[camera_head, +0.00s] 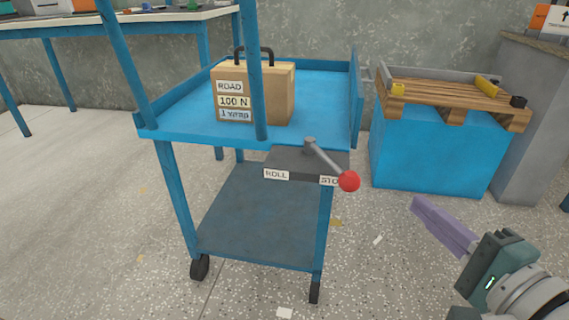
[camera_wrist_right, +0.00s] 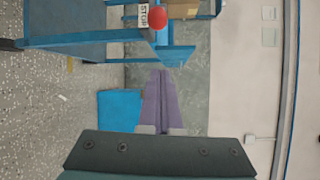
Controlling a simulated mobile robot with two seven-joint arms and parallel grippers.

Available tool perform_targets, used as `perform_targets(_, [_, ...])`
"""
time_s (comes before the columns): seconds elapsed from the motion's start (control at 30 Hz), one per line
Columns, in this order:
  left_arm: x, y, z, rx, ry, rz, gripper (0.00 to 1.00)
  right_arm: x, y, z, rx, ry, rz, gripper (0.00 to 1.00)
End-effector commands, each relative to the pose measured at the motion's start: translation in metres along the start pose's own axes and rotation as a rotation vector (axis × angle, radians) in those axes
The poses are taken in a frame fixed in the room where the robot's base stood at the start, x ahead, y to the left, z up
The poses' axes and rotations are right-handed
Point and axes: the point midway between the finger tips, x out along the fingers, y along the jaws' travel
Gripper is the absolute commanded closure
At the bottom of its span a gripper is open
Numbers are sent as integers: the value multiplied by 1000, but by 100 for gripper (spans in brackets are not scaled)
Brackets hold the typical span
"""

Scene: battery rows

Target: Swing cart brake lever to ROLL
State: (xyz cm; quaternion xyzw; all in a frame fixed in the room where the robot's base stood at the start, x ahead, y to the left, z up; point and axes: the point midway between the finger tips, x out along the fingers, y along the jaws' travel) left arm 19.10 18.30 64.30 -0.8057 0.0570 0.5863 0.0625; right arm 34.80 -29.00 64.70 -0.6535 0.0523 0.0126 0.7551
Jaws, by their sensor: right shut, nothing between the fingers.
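The blue cart (camera_head: 185,190) stands in the middle of the head view. Its brake lever (camera_head: 328,164) is a grey rod with a red ball knob (camera_head: 349,181), on a dark plate at the cart's front right. The rod points right and toward me, with the knob by the partly covered STOP label (camera_head: 328,181). The ROLL label (camera_head: 276,174) is to the left. My right gripper (camera_head: 418,203) has purple fingers, shut and empty, right of the knob and apart from it. In the right wrist view the knob (camera_wrist_right: 157,17) shows beyond the fingertips (camera_wrist_right: 160,75). My left gripper is not in view.
A tan box (camera_head: 280,92) labelled ROAD and 100 N sits on the cart's top tray. A blue block (camera_head: 425,150) with a wooden pallet (camera_head: 450,95) on it stands behind right. A workbench (camera_head: 120,17) is at back left. Floor around the cart is mostly clear.

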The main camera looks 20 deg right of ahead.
Motion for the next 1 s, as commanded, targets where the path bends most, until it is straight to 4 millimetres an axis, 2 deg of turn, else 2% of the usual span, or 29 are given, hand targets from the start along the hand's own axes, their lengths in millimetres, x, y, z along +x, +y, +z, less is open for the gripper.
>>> perform_targets(0.03, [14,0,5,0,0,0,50,1,14,-6,13,7,-12,100])
perform_targets(0.1, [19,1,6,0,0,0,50,1,17,-9,30,13,-25,100])
perform_targets(0.53, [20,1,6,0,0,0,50,1,16,-12,44,19,-37,100])
perform_targets(0.67, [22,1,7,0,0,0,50,7,16,-12,43,19,-39,100])
perform_targets(0.77, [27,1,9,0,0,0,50,19,17,-12,44,19,-40,100])
perform_targets(1.0, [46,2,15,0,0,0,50,69,17,-13,43,19,-42,100])
